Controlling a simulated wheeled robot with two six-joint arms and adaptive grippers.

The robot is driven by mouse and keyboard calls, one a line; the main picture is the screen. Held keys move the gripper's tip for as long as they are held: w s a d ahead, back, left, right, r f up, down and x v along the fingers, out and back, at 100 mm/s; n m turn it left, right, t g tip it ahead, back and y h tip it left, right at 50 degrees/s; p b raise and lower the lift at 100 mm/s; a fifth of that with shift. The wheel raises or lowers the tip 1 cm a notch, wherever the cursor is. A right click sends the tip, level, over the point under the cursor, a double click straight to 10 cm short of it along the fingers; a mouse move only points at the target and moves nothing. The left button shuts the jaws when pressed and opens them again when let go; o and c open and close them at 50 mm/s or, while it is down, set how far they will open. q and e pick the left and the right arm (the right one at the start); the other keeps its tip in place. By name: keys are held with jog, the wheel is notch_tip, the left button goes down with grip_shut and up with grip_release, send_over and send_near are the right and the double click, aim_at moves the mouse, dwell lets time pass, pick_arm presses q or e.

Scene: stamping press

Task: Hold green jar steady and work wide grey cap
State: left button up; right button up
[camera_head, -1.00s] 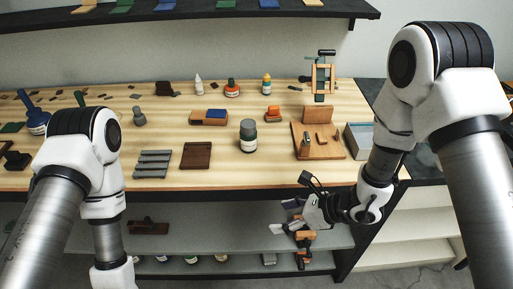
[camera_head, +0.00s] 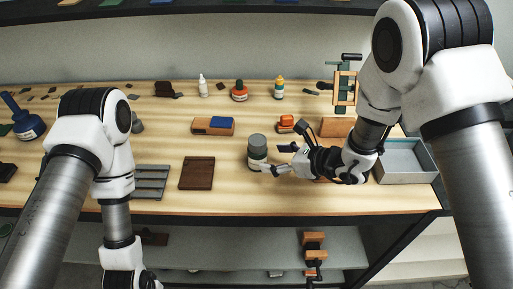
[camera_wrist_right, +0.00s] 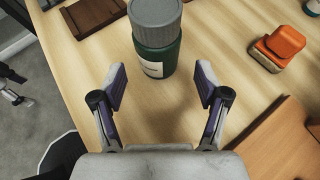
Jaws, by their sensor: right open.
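The dark green jar (camera_head: 258,162) with a white label stands upright on the wooden bench, and its wide grey cap (camera_head: 257,143) is on top. My right gripper (camera_head: 279,159) is at bench height just right of the jar. In the right wrist view the jar (camera_wrist_right: 157,58) and cap (camera_wrist_right: 155,14) stand just beyond the open, empty fingers (camera_wrist_right: 160,84), roughly centred between them; no contact shows. My left arm comes in from the left, but its gripper is below the picture's edge.
A dark brown slatted block (camera_head: 197,173) lies left of the jar, with a grey rack (camera_head: 150,182) further left. An orange block (camera_head: 287,123) stands behind my right gripper, and a grey tray (camera_head: 404,163) is at the right. The bench in front of the jar is clear.

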aim_at(266, 158)
jog(key=b+x, duration=0.1)
jog(key=x, duration=0.3)
jog(key=shift+a+f+b, duration=0.15)
jog(key=shift+b, duration=0.2)
jog(key=shift+w+a+f, duration=0.2)
jog(key=shift+w+a, duration=0.15)
jog(key=shift+a, duration=0.05)
jog(key=shift+s, duration=0.1)
grip_shut()
